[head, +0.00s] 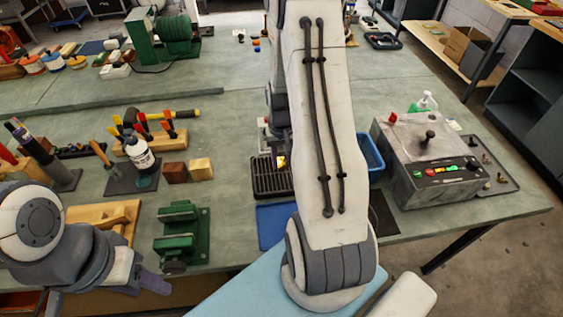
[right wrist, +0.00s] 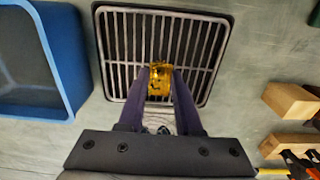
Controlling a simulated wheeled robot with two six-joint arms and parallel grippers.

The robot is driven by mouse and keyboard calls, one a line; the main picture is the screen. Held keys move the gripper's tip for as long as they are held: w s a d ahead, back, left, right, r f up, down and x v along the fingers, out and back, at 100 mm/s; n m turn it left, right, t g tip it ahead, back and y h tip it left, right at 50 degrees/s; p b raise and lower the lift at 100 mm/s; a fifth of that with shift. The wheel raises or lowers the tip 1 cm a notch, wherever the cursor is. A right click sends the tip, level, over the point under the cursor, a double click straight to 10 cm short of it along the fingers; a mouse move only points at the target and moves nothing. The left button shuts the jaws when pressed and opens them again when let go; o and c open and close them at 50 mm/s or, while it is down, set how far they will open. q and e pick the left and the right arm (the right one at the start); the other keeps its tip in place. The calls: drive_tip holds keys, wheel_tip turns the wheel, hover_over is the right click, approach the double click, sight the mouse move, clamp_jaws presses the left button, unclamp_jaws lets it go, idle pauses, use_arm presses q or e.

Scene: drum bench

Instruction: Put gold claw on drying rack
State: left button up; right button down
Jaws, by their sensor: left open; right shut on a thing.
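The gold claw (right wrist: 159,80) is between the fingertips of my right gripper (right wrist: 160,78), which is shut on it. In the right wrist view it overlaps the drying rack (right wrist: 120,30), a metal grid in a dark tray; I cannot tell whether it touches the bars. In the head view the gold claw (head: 281,161) shows at the back edge of the rack (head: 268,184), partly hidden by my right arm. My left gripper (head: 150,284) is at the lower left, far from the rack; its fingers show only partly.
A blue bin (head: 369,155) stands just right of the rack, and wooden blocks (head: 188,171) stand to its left. A green vise (head: 183,235) is nearer the front. A grey control box (head: 427,160) stands at the right. My right arm hides the middle of the bench.

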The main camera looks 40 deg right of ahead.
drive_tip(key=shift+f, duration=0.9)
drive_tip(key=shift+f, duration=0.15)
drive_tip(key=c, duration=0.6)
unclamp_jaws()
